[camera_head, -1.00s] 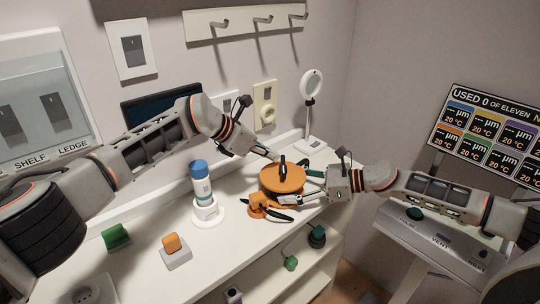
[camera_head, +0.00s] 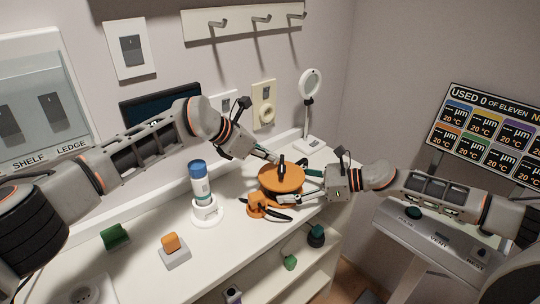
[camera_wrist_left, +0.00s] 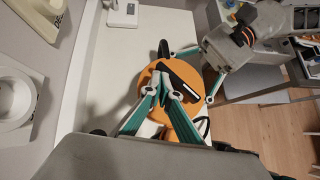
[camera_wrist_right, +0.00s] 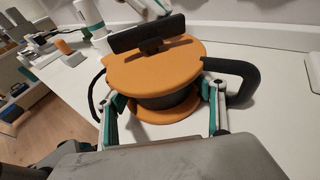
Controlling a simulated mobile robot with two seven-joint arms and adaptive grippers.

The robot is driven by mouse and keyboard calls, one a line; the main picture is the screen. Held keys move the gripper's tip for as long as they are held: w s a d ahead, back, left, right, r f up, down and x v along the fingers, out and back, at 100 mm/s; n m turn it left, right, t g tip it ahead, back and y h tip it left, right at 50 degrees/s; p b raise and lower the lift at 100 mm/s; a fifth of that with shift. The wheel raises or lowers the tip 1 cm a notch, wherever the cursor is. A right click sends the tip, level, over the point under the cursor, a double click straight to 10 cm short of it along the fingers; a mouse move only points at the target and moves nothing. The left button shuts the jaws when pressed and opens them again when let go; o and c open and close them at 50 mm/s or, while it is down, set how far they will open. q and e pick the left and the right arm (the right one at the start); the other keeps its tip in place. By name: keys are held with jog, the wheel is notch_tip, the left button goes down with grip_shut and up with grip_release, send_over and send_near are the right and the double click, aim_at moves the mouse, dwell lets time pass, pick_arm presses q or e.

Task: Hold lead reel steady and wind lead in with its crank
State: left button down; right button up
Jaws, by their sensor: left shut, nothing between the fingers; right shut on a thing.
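The lead reel (camera_head: 281,184) is an orange spool with a dark core, at the right part of the white counter. Its black crank (camera_head: 282,161) stands on top; the crank bar shows in the right wrist view (camera_wrist_right: 147,33). A black handle (camera_wrist_right: 243,75) curves out from the reel's side. My right gripper (camera_head: 308,184) is shut on the reel, one finger on either side below the top disc. My left gripper (camera_head: 270,157) is shut and empty, its fingertips close beside the crank over the top disc (camera_wrist_left: 165,90). I cannot tell whether they touch the crank.
A blue-capped bottle (camera_head: 199,182) stands in a white holder left of the reel. An orange block on a grey base (camera_head: 173,249) and a green block (camera_head: 115,237) are further left. A round-headed lamp (camera_head: 310,90) stands behind. An orange-and-black tool (camera_head: 262,207) lies before the reel.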

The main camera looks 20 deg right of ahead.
pick_arm(q)
jog(key=w+a+r, duration=0.3)
jog(key=a+r, duration=0.3)
jog(key=shift+a+r, duration=0.25)
jog(key=shift+a, duration=0.05)
jog(key=c, duration=2.6)
grip_release()
jog(key=shift+a+r, duration=0.1)
jog(key=shift+c, duration=0.2)
jog(key=o, duration=0.5)
jog(key=s+d+t+h, duration=0.4)
jog(key=s+d+h, duration=0.35)
jog(key=d, duration=0.65)
jog(key=n+t+y, duration=1)
jog(key=n+t, duration=0.1)
send_near(281, 174)
jog(key=shift+h, duration=0.25)
jog(key=x, duration=1.3)
jog(key=shift+a, duration=0.1)
